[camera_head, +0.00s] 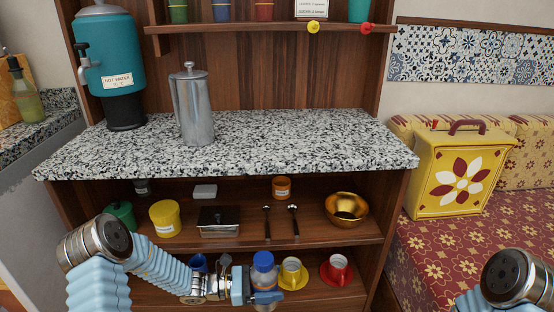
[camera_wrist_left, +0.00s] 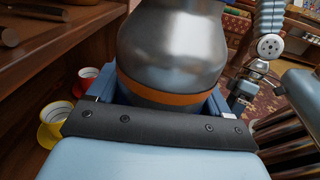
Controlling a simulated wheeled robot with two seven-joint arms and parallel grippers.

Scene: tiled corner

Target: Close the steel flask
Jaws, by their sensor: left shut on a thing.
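My left gripper (camera_head: 264,291) is low in front of the shelf unit, shut on a flask (camera_head: 263,262) with a blue top. In the left wrist view the steel body of the flask (camera_wrist_left: 170,45) fills the middle, rounded and shiny, with an orange band. The left gripper's blue fingers (camera_wrist_left: 165,100) stand on either side of it. The flask looks about upright in the head view; its lower part is mostly hidden by the gripper. I cannot tell whether the blue top is a separate lid.
A tall steel canister (camera_head: 193,112) and a teal hot water dispenser (camera_head: 109,65) stand on the speckled counter (camera_head: 290,140). The shelf below holds a gold bowl (camera_head: 346,207) and a yellow tub (camera_head: 165,217). Yellow (camera_head: 291,272) and red (camera_head: 336,270) cups sit right of the flask. The counter's right side is clear.

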